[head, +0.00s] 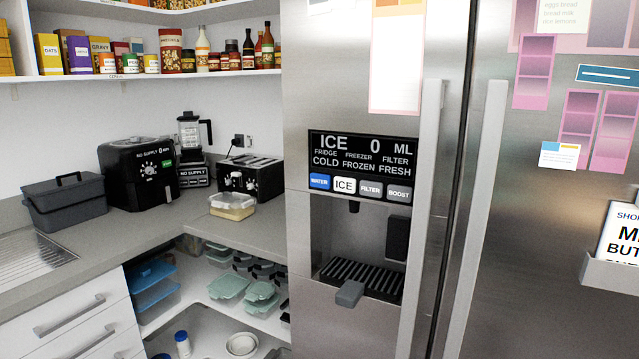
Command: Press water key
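The water key (319,181) is a small blue key at the left end of the key row on the fridge's dispenser panel. The ICE key (344,185) beside it is white; the FILTER key (370,189) and BOOST key (399,193) are grey. The black display (363,153) above reads ICE, 0 ML, COLD, FROZEN and FRESH. The dispenser recess below holds a dark slotted tray (360,279) and a grey block (349,293) at its front edge. Neither of my grippers shows in the head view.
Two long vertical handles (423,200) (478,210) stick out right of the panel. A counter (240,232) at left bears an air fryer (139,172), a toaster (250,176) and a food container (233,205). Nothing blocks the front of the key row.

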